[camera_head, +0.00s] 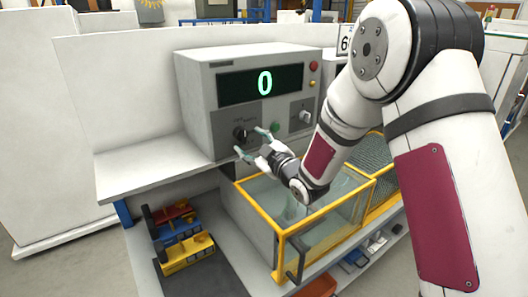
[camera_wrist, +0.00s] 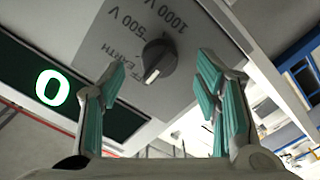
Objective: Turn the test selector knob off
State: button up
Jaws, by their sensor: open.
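The test selector knob (camera_head: 240,133) is a dark round knob low on the front of a grey tester box (camera_head: 195,95). In the wrist view the knob (camera_wrist: 160,60) sits on a grey plate marked with EARTH, 500 V and 1000 V, plus a partly hidden label ending in FF. A white mark shows on the knob's lower-left edge; I cannot tell which label is selected. My gripper (camera_head: 252,143) is open in front of the knob. In the wrist view its teal-padded fingers (camera_wrist: 160,78) stand either side of the knob, apparently apart from it.
The box carries a green 0 display (camera_head: 265,82), a green button (camera_head: 275,127) right of the knob, a switch (camera_head: 305,117) and a red lamp (camera_head: 313,67). A yellow-framed clear enclosure (camera_head: 280,225) stands below my forearm. The white shelf (camera_head: 140,172) is clear at left.

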jog(key=v, duration=0.8)
jog(key=s+d+r+m+g+h, duration=0.2)
jog(key=s+d+r+m+h, duration=0.25)
jog(key=d, duration=0.25)
jog(key=s+d+r+m+g+h, duration=0.1)
jog(key=s+d+r+m+h, duration=0.35)
jog(key=d, duration=0.25)
jog(key=s+d+m+g, duration=0.1)
jog(key=s+m+g, duration=0.2)
jog(key=s, duration=0.9)
jog(key=s+d+m+g+h, duration=0.1)
jog(key=s+d+m+g, duration=0.1)
jog(key=s, duration=1.1)
jog(key=shift+s+d+r+m+g, duration=0.2)
jog(key=shift+s+d+m+g, duration=0.15)
jog(key=shift+g, duration=0.35)
jog(key=shift+w, duration=0.1)
